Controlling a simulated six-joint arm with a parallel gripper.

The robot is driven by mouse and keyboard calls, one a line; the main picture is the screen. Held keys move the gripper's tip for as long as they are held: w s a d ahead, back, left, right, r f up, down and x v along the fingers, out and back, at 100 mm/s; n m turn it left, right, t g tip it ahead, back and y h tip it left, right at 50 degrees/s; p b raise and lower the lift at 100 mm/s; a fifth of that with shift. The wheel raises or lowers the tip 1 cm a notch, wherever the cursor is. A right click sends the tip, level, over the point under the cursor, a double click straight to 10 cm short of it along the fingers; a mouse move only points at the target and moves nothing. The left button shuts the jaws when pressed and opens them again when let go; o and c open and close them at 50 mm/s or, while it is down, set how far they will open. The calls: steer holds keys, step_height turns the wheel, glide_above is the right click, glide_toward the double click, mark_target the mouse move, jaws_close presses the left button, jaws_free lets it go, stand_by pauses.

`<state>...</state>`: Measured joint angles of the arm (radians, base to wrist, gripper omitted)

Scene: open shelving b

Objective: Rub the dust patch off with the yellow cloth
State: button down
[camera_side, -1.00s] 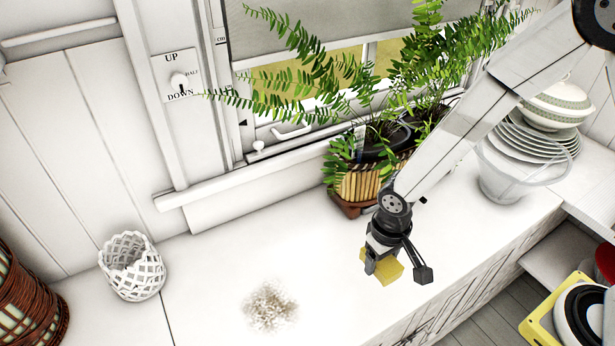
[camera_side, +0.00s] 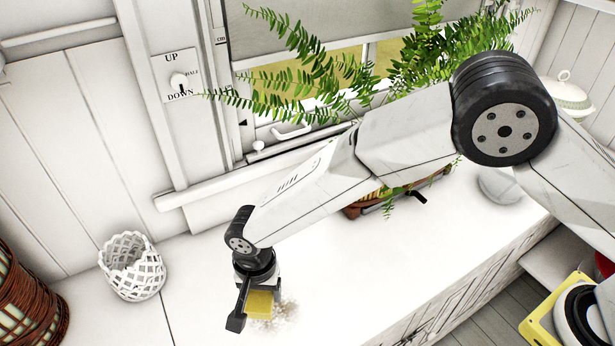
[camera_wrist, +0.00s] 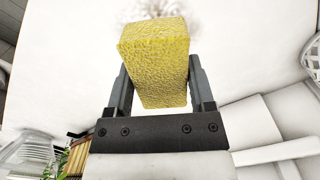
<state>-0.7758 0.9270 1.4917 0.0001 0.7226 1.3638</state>
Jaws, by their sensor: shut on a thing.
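My gripper (camera_side: 246,306) is shut on the yellow cloth (camera_side: 261,304), which looks like a thick folded block. In the wrist view the cloth (camera_wrist: 158,62) sits between the two fingers of my gripper (camera_wrist: 160,82). In the wrist view part of the dust patch (camera_wrist: 160,8) shows at the top edge, beyond the cloth. The cloth is over or beside the patch's left part; I cannot tell whether it touches the counter.
A white lattice basket (camera_side: 132,268) stands to the left on the counter (camera_side: 370,290). A dark wicker basket (camera_side: 25,300) is at the far left. A potted fern (camera_side: 415,65) stands by the window, partly behind my arm. The counter right of the patch is clear.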

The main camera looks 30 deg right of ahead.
steer(key=shift+s+a+f+m, duration=0.1)
steer(key=shift+a+m, duration=0.1)
steer(key=shift+a, duration=0.45)
steer(key=shift+s+a+r+m, duration=0.1)
steer(key=shift+s+a+m, duration=0.1)
steer(key=shift+a, duration=0.45)
steer(key=shift+s+a+f+m, duration=0.1)
steer(key=shift+a+m, duration=0.1)
steer(key=shift+a, duration=0.45)
steer(key=shift+f, duration=0.1)
